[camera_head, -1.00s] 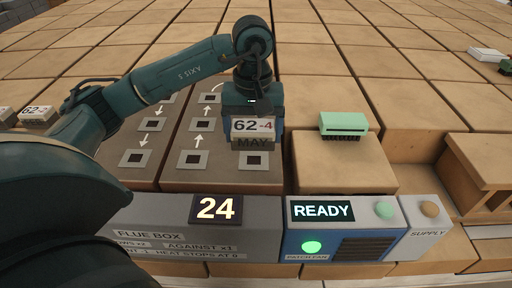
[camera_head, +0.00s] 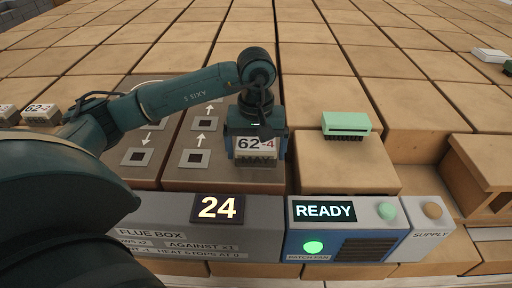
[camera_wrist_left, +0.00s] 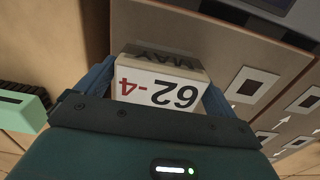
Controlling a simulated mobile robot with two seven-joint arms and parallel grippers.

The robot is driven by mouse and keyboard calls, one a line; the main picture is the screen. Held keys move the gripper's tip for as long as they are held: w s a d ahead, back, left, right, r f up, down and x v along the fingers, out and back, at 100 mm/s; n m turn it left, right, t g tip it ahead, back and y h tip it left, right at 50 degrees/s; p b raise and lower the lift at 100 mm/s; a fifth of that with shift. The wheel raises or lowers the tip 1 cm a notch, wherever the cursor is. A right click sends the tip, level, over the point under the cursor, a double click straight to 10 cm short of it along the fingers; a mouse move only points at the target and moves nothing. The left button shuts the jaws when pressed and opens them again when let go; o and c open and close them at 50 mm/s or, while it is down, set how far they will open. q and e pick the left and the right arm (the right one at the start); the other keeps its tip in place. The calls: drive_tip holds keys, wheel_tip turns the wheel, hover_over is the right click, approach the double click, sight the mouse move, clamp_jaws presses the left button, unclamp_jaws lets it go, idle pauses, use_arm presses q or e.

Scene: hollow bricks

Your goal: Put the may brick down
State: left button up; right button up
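The may brick (camera_head: 256,147) is a small white block marked "62-4". My left gripper (camera_head: 256,158) is around it, low over the near right end of the brown block with square sockets (camera_head: 225,176). In the left wrist view the may brick (camera_wrist_left: 158,88) sits between the two fingers of my left gripper (camera_wrist_left: 155,90), with its "MAY" face showing upside down. The socket under the brick is hidden, so I cannot tell whether the brick touches the surface. My right gripper is in neither view.
A mint-green brush-like block (camera_head: 346,124) stands on the tan block (camera_head: 345,175) to the right. Another numbered white brick (camera_head: 40,113) lies at far left.

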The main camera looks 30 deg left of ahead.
sight(256, 144)
use_arm(q)
drive_tip(key=shift+o, duration=0.4)
drive_tip(key=shift+r, duration=0.4)
wheel_tip(256, 144, up, 12)
drive_tip(key=shift+f+p, duration=0.2)
drive_tip(key=shift+p, duration=0.2)
